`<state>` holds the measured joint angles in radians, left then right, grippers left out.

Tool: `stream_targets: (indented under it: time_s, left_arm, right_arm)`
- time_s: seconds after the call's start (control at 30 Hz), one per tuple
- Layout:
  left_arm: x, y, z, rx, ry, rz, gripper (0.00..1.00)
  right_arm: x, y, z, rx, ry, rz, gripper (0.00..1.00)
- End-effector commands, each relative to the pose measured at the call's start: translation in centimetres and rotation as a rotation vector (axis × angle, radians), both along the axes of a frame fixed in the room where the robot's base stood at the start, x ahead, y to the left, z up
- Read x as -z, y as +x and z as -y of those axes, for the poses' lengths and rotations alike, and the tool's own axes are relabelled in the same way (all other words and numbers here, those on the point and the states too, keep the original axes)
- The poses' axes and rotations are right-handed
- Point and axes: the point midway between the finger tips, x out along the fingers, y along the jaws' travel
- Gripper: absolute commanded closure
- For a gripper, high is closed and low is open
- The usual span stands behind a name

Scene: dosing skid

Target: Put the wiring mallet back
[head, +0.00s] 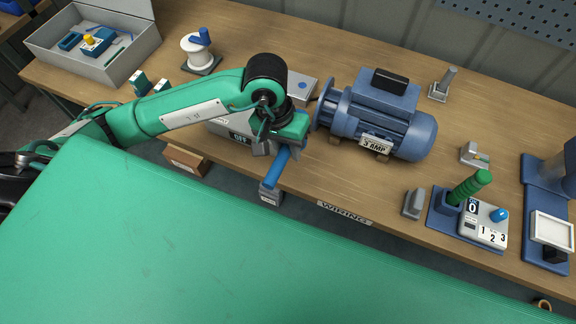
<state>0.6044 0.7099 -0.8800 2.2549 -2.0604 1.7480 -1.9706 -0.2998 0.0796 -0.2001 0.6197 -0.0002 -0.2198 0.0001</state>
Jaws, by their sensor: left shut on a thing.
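The wiring mallet shows a blue handle (278,168) and a grey head with a small label (270,195) at its lower end. My left gripper (281,148) is shut on the upper part of the handle. The mallet hangs tilted, head down, at the front edge of the wooden bench (310,185). Whether the head touches anything is unclear. A "WIRING" label (345,213) is on the bench's front edge, right of the mallet. The gripper hides the handle's top end. My right gripper is not in view.
A grey box with a display (238,136) sits behind my gripper. A blue motor (385,118) stands close on the right. The bench before the motor is clear.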

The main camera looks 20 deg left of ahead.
Motion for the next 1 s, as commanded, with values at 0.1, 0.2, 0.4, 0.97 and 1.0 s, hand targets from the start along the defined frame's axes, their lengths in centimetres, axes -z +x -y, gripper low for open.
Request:
stream_targets:
  time_s: [0.1, 0.2, 0.4, 0.97, 1.0]
  left_arm:
    - [2.4, -0.2, 0.0, -0.001, 0.001, -0.006, 1.0]
    - [4.3, -0.1, 0.0, 0.0, 0.0, -0.004, 1.0]
    - [6.4, 0.1, 0.0, -0.001, 0.0, 0.001, 1.0]
    - [10.4, 0.1, 0.0, 0.001, 0.0, 0.002, 1.0]
    - [10.5, 0.1, 0.0, 0.001, 0.0, 0.002, 1.0]
  right_arm:
    - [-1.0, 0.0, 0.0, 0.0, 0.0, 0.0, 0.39]
    - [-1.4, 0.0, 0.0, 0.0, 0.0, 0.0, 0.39]
    - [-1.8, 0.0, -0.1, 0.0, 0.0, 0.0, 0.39]
    - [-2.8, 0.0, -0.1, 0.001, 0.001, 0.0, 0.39]
    - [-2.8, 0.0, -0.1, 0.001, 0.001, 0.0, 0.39]
